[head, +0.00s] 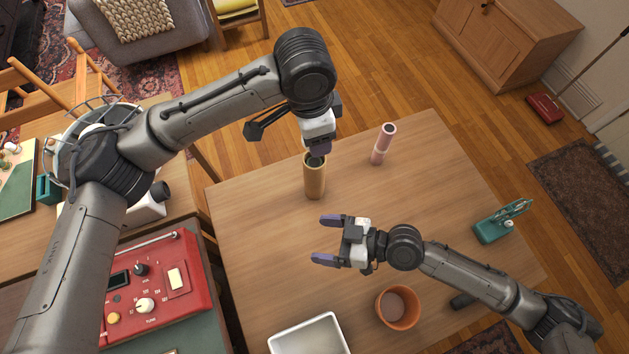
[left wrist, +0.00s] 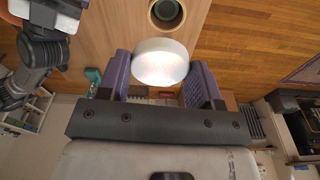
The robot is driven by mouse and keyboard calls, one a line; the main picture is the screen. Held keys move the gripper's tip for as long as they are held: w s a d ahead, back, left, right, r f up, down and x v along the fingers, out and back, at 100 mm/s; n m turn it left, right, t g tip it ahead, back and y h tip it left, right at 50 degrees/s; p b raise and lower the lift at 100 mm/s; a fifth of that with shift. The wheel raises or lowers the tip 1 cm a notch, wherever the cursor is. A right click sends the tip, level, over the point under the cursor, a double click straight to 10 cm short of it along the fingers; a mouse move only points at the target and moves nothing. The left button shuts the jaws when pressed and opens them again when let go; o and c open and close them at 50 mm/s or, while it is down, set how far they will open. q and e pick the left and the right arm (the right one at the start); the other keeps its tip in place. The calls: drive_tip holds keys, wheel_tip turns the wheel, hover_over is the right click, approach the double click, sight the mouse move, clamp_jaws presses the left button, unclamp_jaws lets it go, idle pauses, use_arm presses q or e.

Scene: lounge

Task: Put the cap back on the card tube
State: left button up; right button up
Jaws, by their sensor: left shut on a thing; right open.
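The card tube (head: 314,182) stands upright on the wooden table, tan with a dark open top. Its open end also shows at the top of the left wrist view (left wrist: 166,13), with something dark green inside. My left gripper (head: 320,147) is just above and behind the tube's mouth. It is shut on a round, whitish cap (left wrist: 160,62), held between the purple fingers. The cap does not cover the mouth in the left wrist view. The cap cannot be made out in the head view. My right gripper (head: 328,240) is open and empty, in front of the tube.
A pink tube (head: 382,143) stands right of the card tube. A teal object (head: 497,224) is at the table's right. A terracotta pot (head: 397,308) and a white tray (head: 308,336) are near the front. A red radio-like box (head: 150,290) is at left.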

use_arm(q)
drive_tip(key=m, duration=0.6)
drive_tip(key=shift+w+f+m+g, duration=0.2)
drive_tip(key=shift+w+m+g, duration=0.2)
use_arm(e)
drive_tip(key=w+d+m+t, duration=0.2)
drive_tip(key=w+m+t, duration=0.1)
drive_tip(key=w+t, duration=0.15)
use_arm(q)
drive_tip(key=m, duration=0.4)
drive_tip(key=shift+w+a+f+m+g, duration=0.1)
drive_tip(key=shift+m+g, duration=0.2)
drive_tip(key=shift+m, duration=0.1)
drive_tip(key=m, duration=0.3)
use_arm(e)
drive_tip(key=m+t+h, duration=0.2)
drive_tip(key=t, duration=0.4)
approach(314, 177)
drive_tip(key=shift+w+d+f, duration=0.15)
drive_tip(key=shift+w+f, duration=0.1)
drive_tip(key=shift+w, duration=0.2)
drive_tip(key=shift+w+d+f, duration=0.15)
drive_tip(key=shift+w+f, duration=0.1)
drive_tip(key=shift+w, duration=0.25)
drive_tip(key=x, duration=1.2)
